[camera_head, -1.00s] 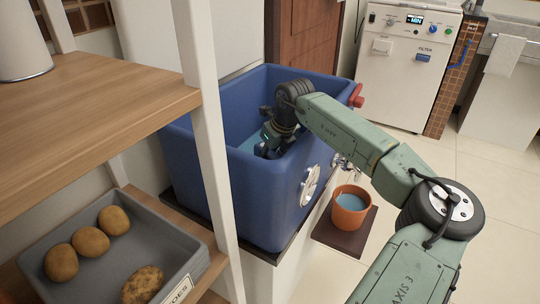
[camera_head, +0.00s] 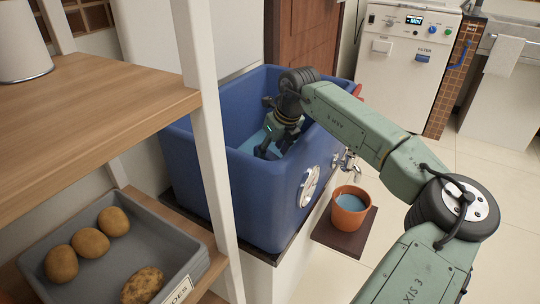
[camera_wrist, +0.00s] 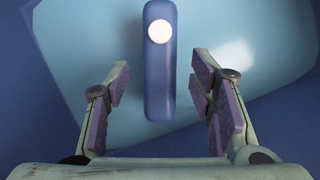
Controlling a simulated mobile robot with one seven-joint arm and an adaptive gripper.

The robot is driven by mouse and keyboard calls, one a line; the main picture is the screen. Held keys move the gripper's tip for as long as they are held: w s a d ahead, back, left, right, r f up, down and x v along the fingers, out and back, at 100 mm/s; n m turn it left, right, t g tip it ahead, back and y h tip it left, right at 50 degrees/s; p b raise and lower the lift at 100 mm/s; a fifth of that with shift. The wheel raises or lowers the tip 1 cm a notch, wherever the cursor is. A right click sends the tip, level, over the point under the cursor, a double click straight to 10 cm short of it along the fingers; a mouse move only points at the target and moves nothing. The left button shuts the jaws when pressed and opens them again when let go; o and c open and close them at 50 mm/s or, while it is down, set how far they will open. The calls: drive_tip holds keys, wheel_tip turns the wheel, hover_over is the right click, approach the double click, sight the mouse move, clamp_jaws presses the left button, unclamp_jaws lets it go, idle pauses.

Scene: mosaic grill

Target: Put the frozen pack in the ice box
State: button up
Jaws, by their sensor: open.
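The ice box (camera_head: 225,185) is a deep, open-topped blue tub in the head view, with light blue water or lining inside. My gripper (camera_head: 272,152) is inside the box, pointing down below the rim. In the wrist view its two fingers are spread apart, with nothing touching their pads. A long dark blue pack with a round white cap, apparently the frozen pack (camera_wrist: 160,85), shows beyond the fingertips, in line with the gap between them. It is in the box against the light blue surface. I cannot tell whether it floats or rests on the bottom. In the head view I cannot make it out clearly.
An orange pot (camera_head: 350,212) of bluish liquid stands on a dark board below the box's metal tap (camera_head: 347,163). A shelf post (camera_head: 210,140) stands close in front on the left. A grey potato tray (camera_head: 115,262) is on the lower shelf.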

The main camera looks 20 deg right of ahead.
drive_tip(key=a+v, duration=0.1)
drive_tip(key=v, duration=0.7)
drive_tip(key=shift+d+r, duration=0.2)
drive_tip(key=shift+d, duration=0.35)
drive_tip(key=shift+s+r, duration=0.1)
